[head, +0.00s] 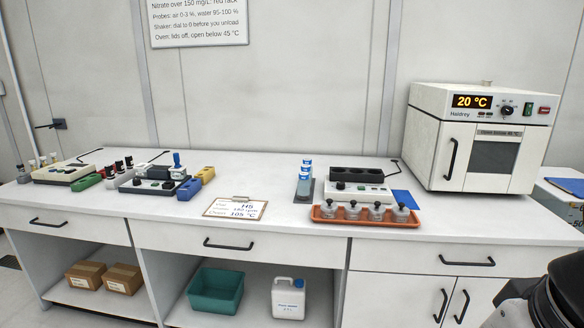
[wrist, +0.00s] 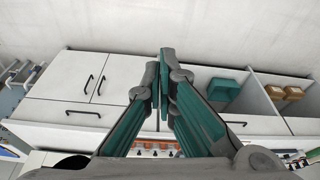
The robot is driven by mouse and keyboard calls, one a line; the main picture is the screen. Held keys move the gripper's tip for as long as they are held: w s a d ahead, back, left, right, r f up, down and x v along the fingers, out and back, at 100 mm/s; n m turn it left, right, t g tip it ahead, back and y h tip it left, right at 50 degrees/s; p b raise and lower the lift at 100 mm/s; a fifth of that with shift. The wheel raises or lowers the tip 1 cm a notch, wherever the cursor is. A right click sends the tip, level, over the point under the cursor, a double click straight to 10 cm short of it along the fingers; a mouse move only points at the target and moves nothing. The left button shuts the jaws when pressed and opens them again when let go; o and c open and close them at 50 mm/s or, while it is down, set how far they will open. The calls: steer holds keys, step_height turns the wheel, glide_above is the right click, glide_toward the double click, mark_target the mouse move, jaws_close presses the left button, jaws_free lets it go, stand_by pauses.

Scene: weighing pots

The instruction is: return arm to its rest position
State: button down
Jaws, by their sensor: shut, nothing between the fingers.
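My gripper (wrist: 161,62) shows in the wrist view, its two green-sided fingers brought together at the tips with nothing between them. It is clear of everything, with the bench's cabinet fronts and floor behind it. In the head view the fingers are not visible; only a dark part of my arm shows at the bottom right corner, in front of the bench.
The white bench (head: 285,228) carries an oven (head: 455,165) reading 20 °C, an orange tray (head: 330,219) of several lidded pots, a clipboard (head: 235,208) and instruments at left. A teal bin (head: 215,292) and a white jug (head: 288,298) stand on the shelf below.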

step_height(320, 180, up, 11)
steer(key=s+t+p, duration=0.1)
steer(key=s+p, duration=0.1)
steer(key=p, duration=0.7)
steer(key=shift+r, duration=0.15)
steer(key=shift+d, duration=0.1)
